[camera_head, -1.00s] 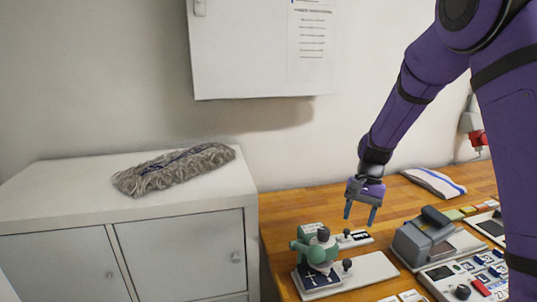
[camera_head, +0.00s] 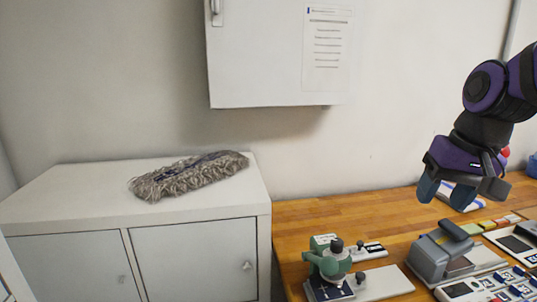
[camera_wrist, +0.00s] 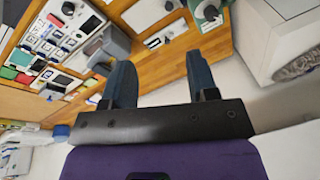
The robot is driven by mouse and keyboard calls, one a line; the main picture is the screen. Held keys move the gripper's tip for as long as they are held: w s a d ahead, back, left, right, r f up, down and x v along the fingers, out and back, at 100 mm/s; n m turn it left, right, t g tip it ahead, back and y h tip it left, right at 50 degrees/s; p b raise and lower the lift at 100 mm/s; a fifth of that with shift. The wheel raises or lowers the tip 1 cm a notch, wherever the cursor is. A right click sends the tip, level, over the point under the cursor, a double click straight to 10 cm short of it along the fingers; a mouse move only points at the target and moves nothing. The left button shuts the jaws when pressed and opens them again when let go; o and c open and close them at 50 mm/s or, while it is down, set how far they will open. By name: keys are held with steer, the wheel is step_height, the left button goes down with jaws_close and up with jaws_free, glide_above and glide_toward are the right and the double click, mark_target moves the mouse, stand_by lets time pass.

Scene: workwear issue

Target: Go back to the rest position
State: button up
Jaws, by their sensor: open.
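My gripper (camera_head: 447,192) is open and empty, raised above the right part of the wooden table (camera_head: 310,221) in the head view. Its two dark blue fingers also show in the wrist view (camera_wrist: 160,82), apart with nothing between them. My purple arm comes in from the right edge of the head view.
A grey press-like device (camera_head: 440,257) and a green and white device (camera_head: 328,265) stand on the table. A folded white cloth (camera_head: 467,196) lies behind my gripper. A grey mop head (camera_head: 188,176) lies on the white cabinet (camera_head: 90,190). A white wall cabinet (camera_head: 270,60) hangs above.

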steer(key=s+d+r+n+t+h, duration=0.1)
steer(key=s+r+n+t, duration=0.1)
steer(key=s, duration=0.8)
steer(key=shift+s+r+t, duration=0.2)
steer(key=shift+s+t, duration=0.1)
steer(key=shift+t, duration=0.2)
